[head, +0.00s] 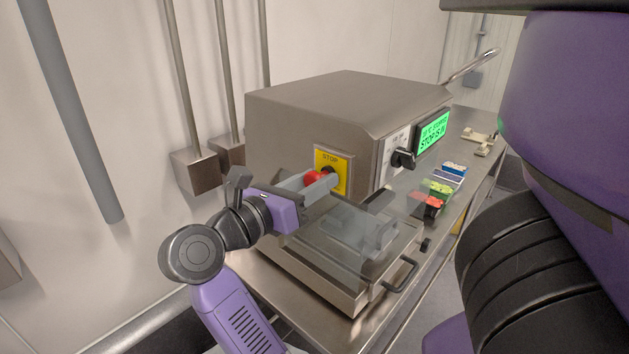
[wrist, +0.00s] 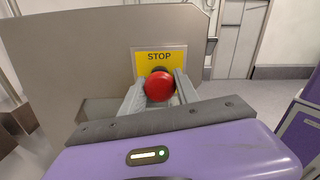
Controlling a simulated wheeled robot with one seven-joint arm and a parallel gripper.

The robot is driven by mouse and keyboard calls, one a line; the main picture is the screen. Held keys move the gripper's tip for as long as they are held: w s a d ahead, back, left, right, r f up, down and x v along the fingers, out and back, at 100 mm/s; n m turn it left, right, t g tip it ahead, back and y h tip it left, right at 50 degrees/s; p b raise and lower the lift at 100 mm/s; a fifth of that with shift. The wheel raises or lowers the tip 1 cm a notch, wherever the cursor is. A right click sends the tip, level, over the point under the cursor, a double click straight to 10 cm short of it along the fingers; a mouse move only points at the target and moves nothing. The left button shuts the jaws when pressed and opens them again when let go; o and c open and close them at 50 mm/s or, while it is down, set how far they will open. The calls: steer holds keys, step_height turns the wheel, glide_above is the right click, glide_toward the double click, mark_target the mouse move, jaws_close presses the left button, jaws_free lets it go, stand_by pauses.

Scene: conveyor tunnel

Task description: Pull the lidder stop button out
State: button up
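The lidder's red stop button (head: 316,178) sits on a yellow plate marked STOP (head: 331,158) on the side of the steel lidder (head: 325,105). My gripper (head: 318,182) is at the button, with one finger on each side of its red head. In the wrist view the red button (wrist: 159,86) lies between the two grey fingers of my gripper (wrist: 160,92). I cannot tell whether the fingers press on it or only stand close beside it. The green screen (head: 433,133) on the lidder's front reads "STOP IS IN" on its lower line.
A black knob (head: 403,159) is on the lidder's front. A clear cover (head: 345,220) and a tray with a black handle (head: 400,275) are below my gripper. Small red, green and blue packs (head: 440,188) lie on the steel bench to the right. The wall is behind.

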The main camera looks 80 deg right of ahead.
jaws_close()
steer(key=shift+w+a+f+b, duration=0.3)
steer(key=shift+a+b, duration=0.15)
steer(key=shift+b, duration=0.4)
steer(key=shift+w+a+r+b, duration=0.2)
steer(key=shift+a+r+b, duration=0.05)
steer(key=shift+a+b, duration=0.1)
steer(key=o, duration=1.2)
jaws_free()
